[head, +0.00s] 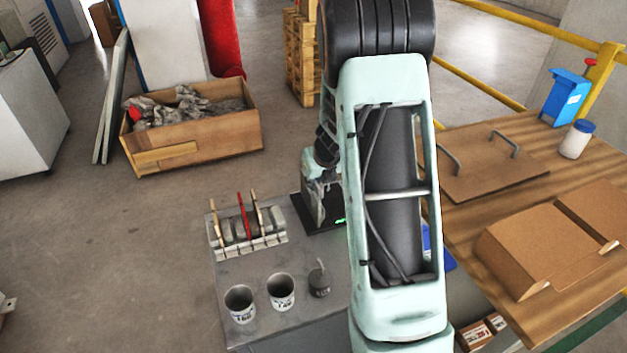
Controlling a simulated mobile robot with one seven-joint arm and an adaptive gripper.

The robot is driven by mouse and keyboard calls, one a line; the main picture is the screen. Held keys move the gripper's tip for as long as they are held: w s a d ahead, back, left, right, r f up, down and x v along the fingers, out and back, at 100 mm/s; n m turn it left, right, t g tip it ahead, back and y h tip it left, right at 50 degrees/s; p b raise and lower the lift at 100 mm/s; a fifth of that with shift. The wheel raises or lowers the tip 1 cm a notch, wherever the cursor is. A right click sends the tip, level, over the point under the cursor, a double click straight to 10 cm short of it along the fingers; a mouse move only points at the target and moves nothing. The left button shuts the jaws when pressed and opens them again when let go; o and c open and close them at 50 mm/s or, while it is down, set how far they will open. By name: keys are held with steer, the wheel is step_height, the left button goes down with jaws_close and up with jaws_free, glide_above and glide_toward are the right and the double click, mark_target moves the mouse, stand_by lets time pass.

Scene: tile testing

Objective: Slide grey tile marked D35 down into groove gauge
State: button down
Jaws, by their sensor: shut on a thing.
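My gripper (313,194) is small in the head view, left of my large arm link and partly hidden by it. It points down over a black-based device (318,226) with a small green display, which appears to be the groove gauge. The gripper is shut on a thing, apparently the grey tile. The tile's outline and the D35 marking cannot be made out. Whether the tile touches the gauge or sits in its groove cannot be told from here.
A slotted rack (262,247) with upright beige and red tiles stands left of the gauge on the grey table (252,276). Two labelled cups (281,291) and a dark weight-like object (319,283) stand in front. A wooden bench (470,215) with cardboard boxes (545,250) is right.

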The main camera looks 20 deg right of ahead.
steer(key=c, duration=2)
jaws_free()
steer(key=shift+c, duration=0.2)
